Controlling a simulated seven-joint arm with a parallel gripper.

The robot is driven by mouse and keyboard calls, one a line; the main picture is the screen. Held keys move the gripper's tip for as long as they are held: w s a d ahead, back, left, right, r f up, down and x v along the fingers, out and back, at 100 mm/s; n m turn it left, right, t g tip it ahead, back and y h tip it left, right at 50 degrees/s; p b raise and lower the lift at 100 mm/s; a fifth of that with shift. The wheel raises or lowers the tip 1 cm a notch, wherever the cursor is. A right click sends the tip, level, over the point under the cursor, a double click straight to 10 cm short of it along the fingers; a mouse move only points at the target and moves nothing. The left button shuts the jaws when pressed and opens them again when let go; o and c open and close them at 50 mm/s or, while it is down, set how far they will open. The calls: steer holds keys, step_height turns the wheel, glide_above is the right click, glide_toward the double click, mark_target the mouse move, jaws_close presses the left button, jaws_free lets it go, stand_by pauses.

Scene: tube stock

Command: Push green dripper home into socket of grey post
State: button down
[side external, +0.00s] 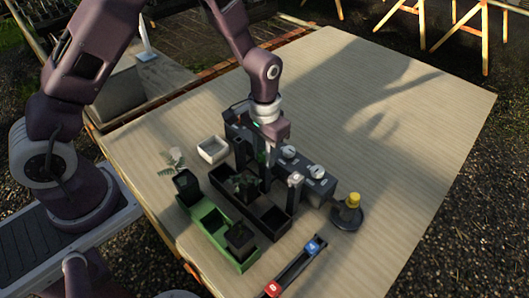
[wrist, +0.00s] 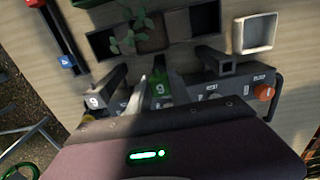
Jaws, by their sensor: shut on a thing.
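The green dripper (wrist: 160,78) is between the fingers of my gripper (wrist: 160,84) in the wrist view, in front of the dark control box. My gripper (side external: 267,150) is shut on it and points down over the box in the side view, where the dripper is small and dark. A grey post (wrist: 110,82) stands left of the gripper in the wrist view, and another grey post (wrist: 217,63) stands to the right. A pale-topped post (side external: 295,182) shows in the side view. The socket under the dripper is hidden by my fingers, so I cannot tell how deep the dripper sits.
The box (side external: 318,180) carries dials, and an orange knob (wrist: 265,91) is at one end. A black tray (side external: 271,231), green tray (side external: 190,210) and white dish (side external: 212,149) stand close by. A yellow-topped button (side external: 353,200) is on the right. The table's far right is clear.

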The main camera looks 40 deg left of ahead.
steer(key=shift+f, duration=0.1)
steer(key=c, duration=1.1)
jaws_free()
step_height(320, 180, up, 7)
steer(key=shift+r, duration=0.1)
steer(key=s+a+r+t, duration=0.1)
steer(key=s+r+t, duration=0.1)
steer(key=s+r, duration=0.45)
steer(key=s+a+r+t, duration=0.15)
steer(key=s+r, duration=0.25)
steer(key=r, duration=0.6)
steer(key=s+a+r+t, duration=0.2)
steer(key=s, duration=0.9)
steer(key=shift+s+r, duration=0.4)
